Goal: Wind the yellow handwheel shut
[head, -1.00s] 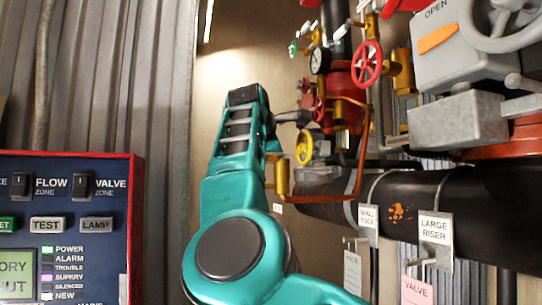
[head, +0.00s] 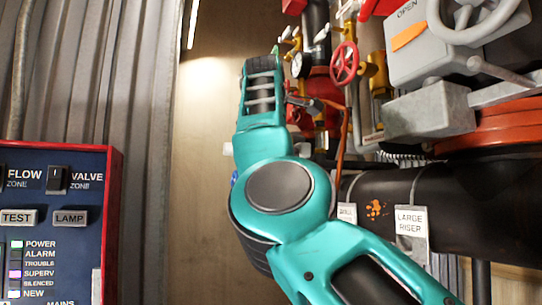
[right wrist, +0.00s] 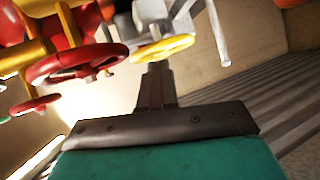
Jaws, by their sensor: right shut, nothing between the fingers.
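The yellow handwheel (right wrist: 163,48) shows in the right wrist view, just beyond the tips of my right gripper (right wrist: 157,68). The gripper is shut and empty. Its tips overlap the near rim of the wheel in the picture; I cannot tell whether they touch it. In the head view my right gripper (head: 308,103) points right towards the pipework, and my teal arm hides the yellow handwheel. My left gripper is in neither view.
A red handwheel (right wrist: 77,64) sits close left of the yellow one in the right wrist view; another red handwheel (head: 344,63) shows in the head view. A black riser pipe (head: 455,205) and grey valve box (head: 430,110) stand right. An alarm panel (head: 60,225) is left.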

